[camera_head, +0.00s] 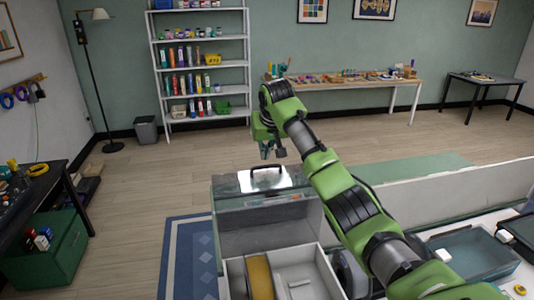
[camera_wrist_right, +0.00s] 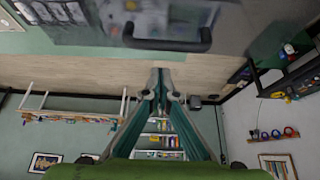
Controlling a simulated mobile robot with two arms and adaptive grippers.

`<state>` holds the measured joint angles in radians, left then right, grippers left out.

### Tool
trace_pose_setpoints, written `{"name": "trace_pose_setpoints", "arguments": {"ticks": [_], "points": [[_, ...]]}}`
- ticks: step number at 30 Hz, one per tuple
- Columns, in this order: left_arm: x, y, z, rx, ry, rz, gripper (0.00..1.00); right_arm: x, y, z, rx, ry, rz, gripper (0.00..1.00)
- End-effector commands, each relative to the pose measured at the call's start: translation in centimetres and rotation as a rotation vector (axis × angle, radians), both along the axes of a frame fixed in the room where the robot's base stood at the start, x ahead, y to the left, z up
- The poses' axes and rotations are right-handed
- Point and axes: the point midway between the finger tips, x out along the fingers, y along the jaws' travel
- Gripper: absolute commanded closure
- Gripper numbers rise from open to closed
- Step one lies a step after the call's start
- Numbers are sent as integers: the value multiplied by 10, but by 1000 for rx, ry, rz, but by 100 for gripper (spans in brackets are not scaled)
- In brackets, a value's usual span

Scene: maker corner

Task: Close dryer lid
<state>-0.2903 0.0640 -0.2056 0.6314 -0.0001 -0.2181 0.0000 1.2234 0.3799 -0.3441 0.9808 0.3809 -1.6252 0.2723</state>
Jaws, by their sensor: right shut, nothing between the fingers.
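The dryer (camera_head: 236,270) is a light box at the bottom middle of the head view, with its inside exposed. Its clear grey lid (camera_head: 240,205) stands raised at the far side, with a dark handle (camera_head: 268,167) at its top. In the right wrist view the lid (camera_wrist_right: 230,25) spans the top, with the handle (camera_wrist_right: 165,40) across it. My right gripper (camera_head: 270,153) is shut and empty, just beyond the handle in the head view. In the wrist view its fingertips (camera_wrist_right: 158,78) meet below the handle, apart from it. My left gripper is not in view.
A yellow-brown spool (camera_head: 259,277) sits inside the dryer. A low white panel (camera_head: 435,192) and a blue tray (camera_head: 475,252) lie to the right. A shelf (camera_head: 203,65) and a workbench (camera_head: 345,84) stand at the back. The floor between is clear.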

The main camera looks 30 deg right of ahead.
Motion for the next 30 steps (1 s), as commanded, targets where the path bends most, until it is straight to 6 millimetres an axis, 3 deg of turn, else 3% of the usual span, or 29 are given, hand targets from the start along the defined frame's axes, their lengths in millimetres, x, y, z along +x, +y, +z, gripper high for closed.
{"name": "trace_pose_setpoints", "arguments": {"ticks": [12,25,30], "points": [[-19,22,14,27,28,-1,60,-26,7,-5,1,2,0,100],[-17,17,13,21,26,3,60,-27,7,-6,0,-1,0,100],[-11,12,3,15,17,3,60,-25,3,-8,-11,-44,0,100]]}}
